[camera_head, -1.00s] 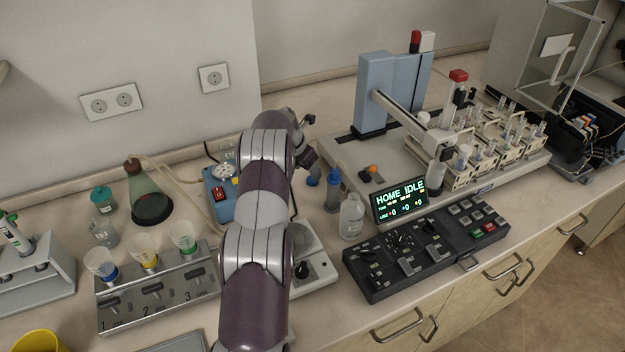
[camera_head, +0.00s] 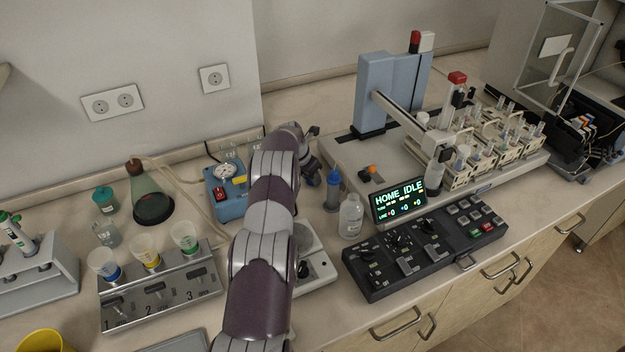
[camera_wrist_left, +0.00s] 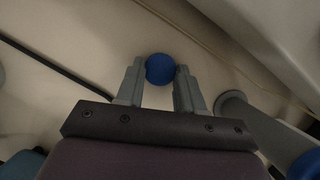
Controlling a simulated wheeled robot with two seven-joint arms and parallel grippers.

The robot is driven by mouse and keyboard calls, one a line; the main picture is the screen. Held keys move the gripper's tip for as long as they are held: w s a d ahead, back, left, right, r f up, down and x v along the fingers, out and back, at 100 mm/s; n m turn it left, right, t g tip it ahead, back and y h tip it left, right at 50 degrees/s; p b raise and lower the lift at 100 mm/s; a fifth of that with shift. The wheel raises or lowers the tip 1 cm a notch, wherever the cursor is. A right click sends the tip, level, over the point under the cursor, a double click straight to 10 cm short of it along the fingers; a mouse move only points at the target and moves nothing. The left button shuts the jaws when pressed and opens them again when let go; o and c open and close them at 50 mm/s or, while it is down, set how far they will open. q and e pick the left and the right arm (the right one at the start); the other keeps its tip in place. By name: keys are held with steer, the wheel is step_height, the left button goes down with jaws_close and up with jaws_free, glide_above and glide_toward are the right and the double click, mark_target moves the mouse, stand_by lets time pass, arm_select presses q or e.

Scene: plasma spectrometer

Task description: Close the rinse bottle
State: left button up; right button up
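The rinse bottle is most likely the clear, open-necked bottle (camera_head: 351,218) standing upright left of the display. I see no cap on it. My left gripper (camera_head: 312,172) is behind and left of it, low over the bench. In the left wrist view a round blue cap (camera_wrist_left: 160,69) lies between the two fingertips of that gripper (camera_wrist_left: 160,75). The fingers stand apart with little or no gap to the cap; whether they press on it I cannot tell. My right gripper is not in view.
A blue-grey bottle with a thin tip (camera_head: 333,190) stands close right of my left gripper. The display (camera_head: 399,200) and the black control panel (camera_head: 425,245) are right of the clear bottle. A blue pump box (camera_head: 228,195) stands left of my arm.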

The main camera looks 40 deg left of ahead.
arm_select(q)
steer(key=shift+r, duration=0.1)
step_height(320, 180, up, 8)
steer(key=shift+f+b, duration=0.2)
steer(key=shift+b, duration=0.65)
step_height(320, 180, up, 20)
steer(key=p, duration=1.9)
steer(key=shift+r, duration=0.1)
